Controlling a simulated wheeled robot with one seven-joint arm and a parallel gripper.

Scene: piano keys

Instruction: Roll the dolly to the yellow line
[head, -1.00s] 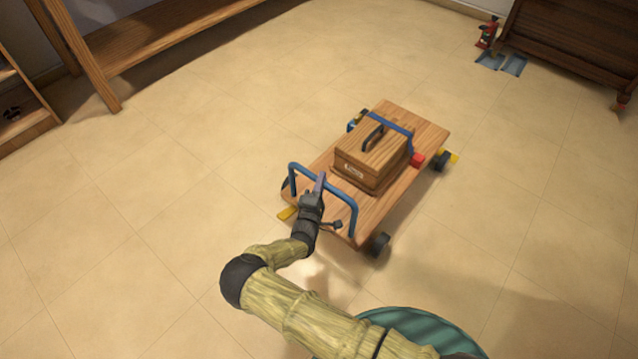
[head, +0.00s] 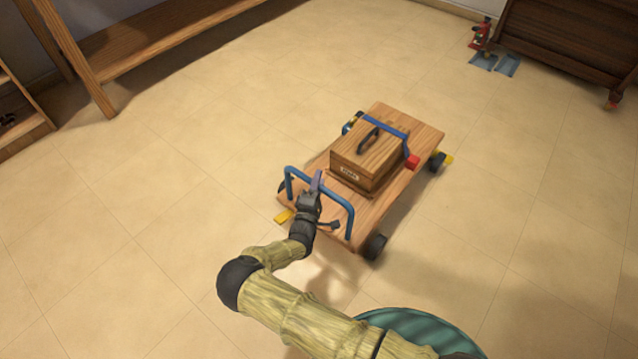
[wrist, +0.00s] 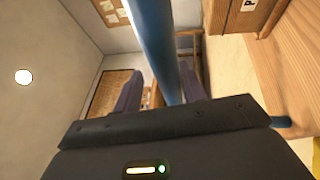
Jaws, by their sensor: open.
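The wooden dolly (head: 375,208) stands on the tiled floor right of centre in the head view. A blue tubular handle (head: 348,204) arches over its near end. My gripper (head: 316,184) is at this handle, near the middle of its bar. In the wrist view the blue bar (wrist: 153,45) passes between my two open fingers (wrist: 162,92); I cannot tell whether they touch it. No yellow line is visible.
Yellow pieces (head: 284,216) show low at the dolly's near left and far right. A dark wooden piece of furniture (head: 575,50) and small red and blue items (head: 483,61) are at the top right. A wooden bench (head: 160,50) is at the upper left. Floor around the dolly is clear.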

